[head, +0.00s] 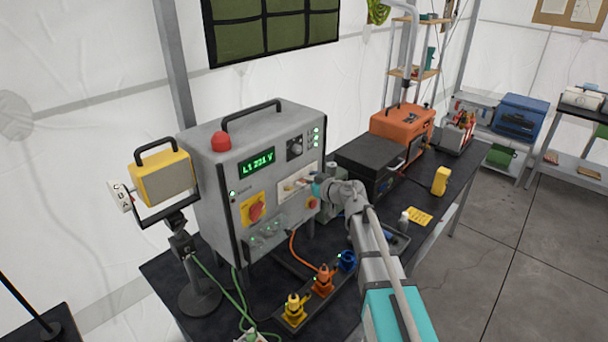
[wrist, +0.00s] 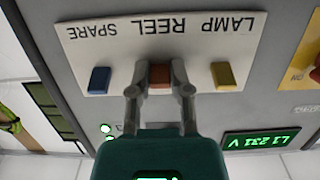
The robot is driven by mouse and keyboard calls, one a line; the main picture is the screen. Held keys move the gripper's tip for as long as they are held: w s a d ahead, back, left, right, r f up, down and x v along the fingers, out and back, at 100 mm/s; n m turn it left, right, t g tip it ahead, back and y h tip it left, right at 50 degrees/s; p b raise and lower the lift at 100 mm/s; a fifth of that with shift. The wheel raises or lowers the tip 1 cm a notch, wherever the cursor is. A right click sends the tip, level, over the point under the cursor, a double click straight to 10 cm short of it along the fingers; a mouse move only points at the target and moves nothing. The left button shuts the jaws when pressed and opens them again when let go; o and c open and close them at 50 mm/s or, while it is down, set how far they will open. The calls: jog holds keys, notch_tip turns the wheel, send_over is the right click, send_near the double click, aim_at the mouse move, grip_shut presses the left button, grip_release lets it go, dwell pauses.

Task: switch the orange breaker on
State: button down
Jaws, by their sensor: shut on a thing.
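The orange breaker (wrist: 160,75) is the middle switch on a white plate (wrist: 80,38), which appears upside down in the wrist view. It sits under the word REEL, between a blue breaker (wrist: 99,80) and a yellow breaker (wrist: 223,76). My gripper (wrist: 160,84) is shut on the orange breaker, one finger on each side of it. In the head view my gripper (head: 319,187) reaches the white plate (head: 288,189) on the front of the grey power box (head: 211,189) and hides much of it. I cannot tell the breaker's position.
The box's green display (head: 257,161) reads L1 231 V. A red-on-yellow rotary switch (head: 254,209) is left of the plate. Yellow (head: 294,308), orange (head: 323,280) and blue (head: 346,261) connectors stand below. A work lamp (head: 162,178) stands left; a black case (head: 371,158) is behind my arm.

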jog(key=shift+r+g+h+p, duration=0.5)
jog(key=shift+h+p, duration=0.4)
jog(key=shift+p, duration=0.65)
jog(key=shift+f, duration=0.1)
jog(key=shift+a+f+g+h+p, duration=0.1)
jog(key=shift+g+h+p, duration=0.25)
jog(key=shift+p, duration=0.2)
jog(key=c, duration=0.6)
grip_release()
jog(key=shift+o, duration=0.2)
jog(key=shift+f+y+b, duration=0.4)
jog(key=shift+y+b, duration=0.15)
jog(key=shift+b, duration=0.7)
jog(key=t+y+b, duration=0.1)
jog(key=t+b, duration=0.1)
jog(key=b, duration=0.1)
jog(key=shift+f, duration=0.2)
jog(key=t+y+b, duration=0.1)
jog(key=b, duration=0.2)
jog(key=t+y+b, duration=0.1)
jog(key=y+b, duration=0.1)
jog(key=b, duration=0.2)
jog(key=shift+f, duration=0.3)
